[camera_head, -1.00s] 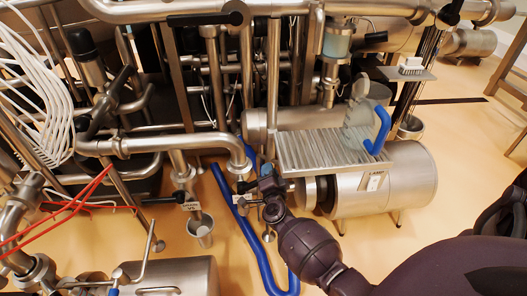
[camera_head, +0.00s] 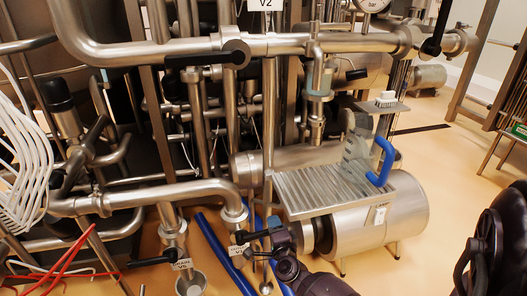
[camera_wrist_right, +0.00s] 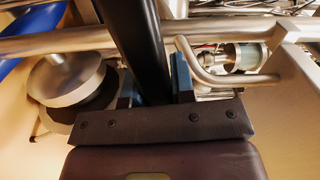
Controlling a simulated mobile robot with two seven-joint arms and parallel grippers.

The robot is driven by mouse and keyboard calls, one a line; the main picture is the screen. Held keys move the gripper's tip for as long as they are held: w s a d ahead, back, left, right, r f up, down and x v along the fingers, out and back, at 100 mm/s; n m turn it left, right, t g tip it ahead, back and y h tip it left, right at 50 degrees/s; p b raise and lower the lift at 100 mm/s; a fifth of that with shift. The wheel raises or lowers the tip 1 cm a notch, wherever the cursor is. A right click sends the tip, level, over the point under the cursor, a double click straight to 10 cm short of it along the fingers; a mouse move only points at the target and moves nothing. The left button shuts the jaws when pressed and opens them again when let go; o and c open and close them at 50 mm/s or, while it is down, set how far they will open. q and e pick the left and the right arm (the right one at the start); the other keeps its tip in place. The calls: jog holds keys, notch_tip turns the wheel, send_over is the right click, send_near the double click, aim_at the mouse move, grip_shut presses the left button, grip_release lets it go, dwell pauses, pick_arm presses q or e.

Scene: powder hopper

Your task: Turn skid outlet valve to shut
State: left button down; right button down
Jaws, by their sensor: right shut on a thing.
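The outlet valve sits low on the pipe elbow in the head view, beside a small white tag (camera_head: 238,250). Its black lever handle (camera_head: 258,235) points right across the picture, into my right gripper (camera_head: 278,236). In the right wrist view the black handle (camera_wrist_right: 138,45) runs between the two blue-grey fingers of my right gripper (camera_wrist_right: 154,82), which is shut on it. The valve's body is partly hidden, and its exact angle is hard to tell. My left gripper is not in view.
A motor cylinder (camera_head: 405,215) under a ribbed plate (camera_head: 312,190) stands right of the gripper. Blue hoses (camera_head: 222,252) run on the floor.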

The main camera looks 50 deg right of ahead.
pick_arm(q)
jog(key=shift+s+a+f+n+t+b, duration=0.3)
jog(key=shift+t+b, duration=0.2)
jog(key=shift+b, duration=0.6)
pick_arm(e)
jog(key=f+m, duration=0.2)
jog(key=f, duration=0.1)
jog(key=shift+s+a+m, duration=0.2)
jog(key=shift+s+m, duration=0.05)
jog(key=shift+m, duration=0.15)
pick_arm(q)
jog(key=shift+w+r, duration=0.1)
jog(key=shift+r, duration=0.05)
pick_arm(e)
jog(key=shift+f, duration=0.15)
jog(key=c, duration=1.3)
grip_release()
jog(key=shift+s+a, duration=0.1)
jog(key=o, duration=0.3)
jog(key=shift+f, duration=0.2)
jog(key=shift+o, duration=0.2)
jog(key=shift+r, duration=0.1)
